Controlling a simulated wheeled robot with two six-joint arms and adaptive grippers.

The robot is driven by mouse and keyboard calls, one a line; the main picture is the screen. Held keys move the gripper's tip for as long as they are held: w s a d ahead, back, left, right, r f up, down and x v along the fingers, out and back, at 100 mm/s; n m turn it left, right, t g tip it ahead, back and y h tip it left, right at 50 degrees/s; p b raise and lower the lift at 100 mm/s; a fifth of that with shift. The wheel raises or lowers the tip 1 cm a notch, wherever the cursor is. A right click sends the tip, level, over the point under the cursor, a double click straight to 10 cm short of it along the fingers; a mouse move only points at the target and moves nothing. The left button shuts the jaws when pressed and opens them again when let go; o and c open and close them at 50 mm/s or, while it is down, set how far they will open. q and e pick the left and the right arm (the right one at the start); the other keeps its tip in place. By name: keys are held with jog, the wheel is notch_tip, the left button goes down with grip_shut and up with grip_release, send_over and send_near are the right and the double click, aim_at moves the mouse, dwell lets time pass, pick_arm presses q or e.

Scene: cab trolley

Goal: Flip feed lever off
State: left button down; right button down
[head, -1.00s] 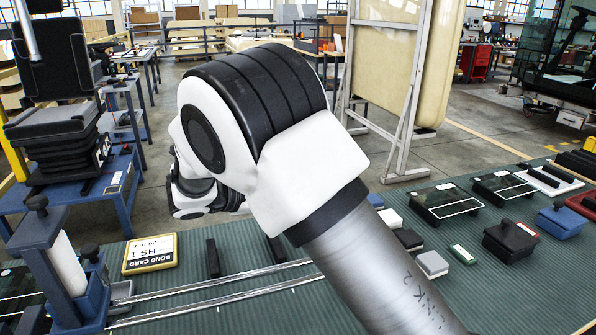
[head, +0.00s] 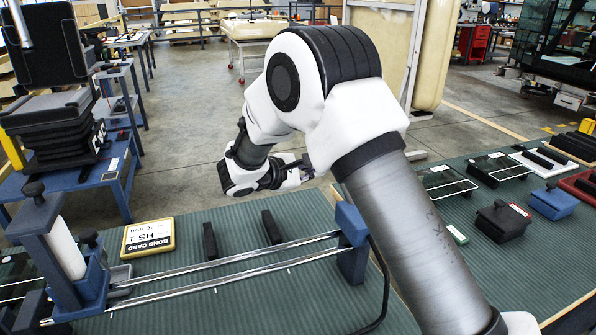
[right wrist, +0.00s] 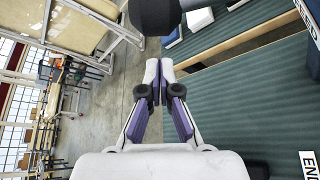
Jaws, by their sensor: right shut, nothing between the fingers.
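I cannot tell for certain which part is the feed lever. A blue fixture (head: 52,268) with a white roller (head: 67,250) stands at the left of the bench in the head view. It carries a black knob on top (head: 34,190) and a smaller black knob (head: 88,238) beside it. Two metal rails run from it to a blue end block (head: 352,258). My right gripper (head: 304,166) is beyond the bench's far edge, partly hidden by my arm. In the right wrist view it (right wrist: 158,68) is shut and empty, with a dark rounded part (right wrist: 154,14) beyond the fingertips. My left gripper is out of view.
A bond card (head: 148,237) and two black bars (head: 209,241) lie by the rails. A black cable (head: 384,285) runs from the end block. Black and blue boxes (head: 503,222) stand at right. A seat (head: 57,120) stands at far left.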

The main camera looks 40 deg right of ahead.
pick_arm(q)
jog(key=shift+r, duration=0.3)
pick_arm(e)
jog(key=shift+s+a+r, duration=0.25)
jog(key=shift+s+r, duration=0.85)
jog(key=shift+r, duration=0.15)
